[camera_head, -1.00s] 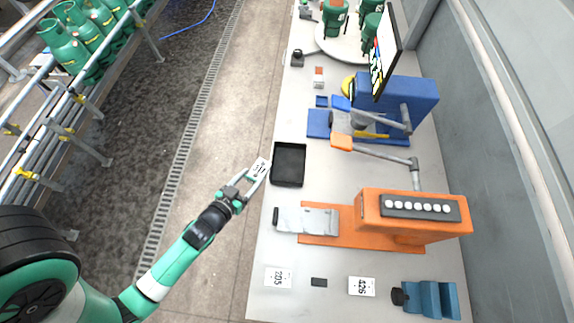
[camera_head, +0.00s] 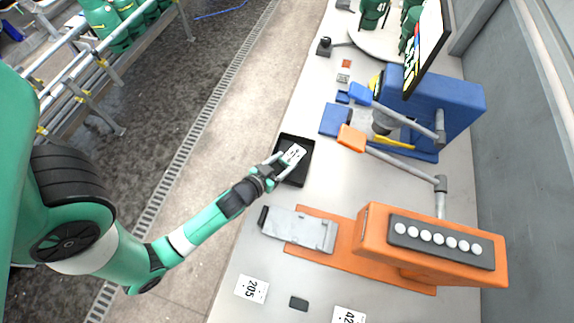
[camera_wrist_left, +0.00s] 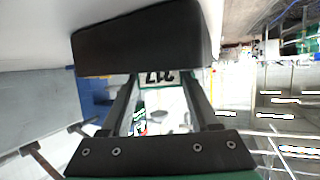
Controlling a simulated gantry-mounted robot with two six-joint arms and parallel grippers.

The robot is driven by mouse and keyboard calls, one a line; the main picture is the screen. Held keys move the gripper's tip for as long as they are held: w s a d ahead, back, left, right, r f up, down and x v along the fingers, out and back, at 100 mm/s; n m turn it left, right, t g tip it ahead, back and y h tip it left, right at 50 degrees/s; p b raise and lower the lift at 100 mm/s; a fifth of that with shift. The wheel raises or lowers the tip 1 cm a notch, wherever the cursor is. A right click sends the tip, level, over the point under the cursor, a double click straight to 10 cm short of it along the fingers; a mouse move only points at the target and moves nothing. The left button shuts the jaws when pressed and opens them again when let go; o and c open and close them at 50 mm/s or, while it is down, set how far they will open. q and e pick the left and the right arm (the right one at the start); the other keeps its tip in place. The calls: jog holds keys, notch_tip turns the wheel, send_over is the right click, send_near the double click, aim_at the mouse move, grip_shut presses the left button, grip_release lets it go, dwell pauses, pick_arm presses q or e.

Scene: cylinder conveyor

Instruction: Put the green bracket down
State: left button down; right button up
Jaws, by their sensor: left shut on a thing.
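My left gripper (camera_head: 283,162) is shut on a small plate (camera_head: 293,153), white with black digits. In the left wrist view the plate (camera_wrist_left: 157,78) shows between the two fingers (camera_wrist_left: 160,106) with some green along its edge; no other green bracket is clear to see. In the head view the plate and fingertips overlap the black tray (camera_head: 300,176) on the bench's near edge; whether they touch it I cannot tell. A dark block, likely the tray (camera_wrist_left: 140,38), fills the upper left wrist view. My right gripper is not in view.
An orange machine (camera_head: 430,240) with a grey plate (camera_head: 300,230) stands just below the tray in the head view. A blue machine (camera_head: 440,100) and screen (camera_head: 428,45) stand above right. A numbered white card (camera_head: 251,289) lies near the front. Bare bench shows right of the tray.

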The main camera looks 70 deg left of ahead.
pick_arm(q)
notch_tip(320, 180, down, 2)
jog(key=shift+f+b, duration=0.1)
jog(key=shift+b, duration=0.2)
jog(key=shift+s+r, duration=0.2)
jog(key=shift+f, duration=0.3)
jog(key=shift+c, duration=2.1)
grip_release()
jog(key=shift+s+d+r+p, duration=0.1)
jog(key=shift+d+r+p, duration=0.05)
jog(key=shift+r+p, duration=0.2)
jog(key=b+v, duration=0.2)
jog(key=v, duration=0.8)
jog(key=shift+s+d+b, duration=0.25)
jog(key=shift+s+b, duration=0.05)
jog(key=shift+s+d+r, duration=0.15)
jog(key=shift+s+r, duration=0.2)
jog(key=shift+r, duration=0.05)
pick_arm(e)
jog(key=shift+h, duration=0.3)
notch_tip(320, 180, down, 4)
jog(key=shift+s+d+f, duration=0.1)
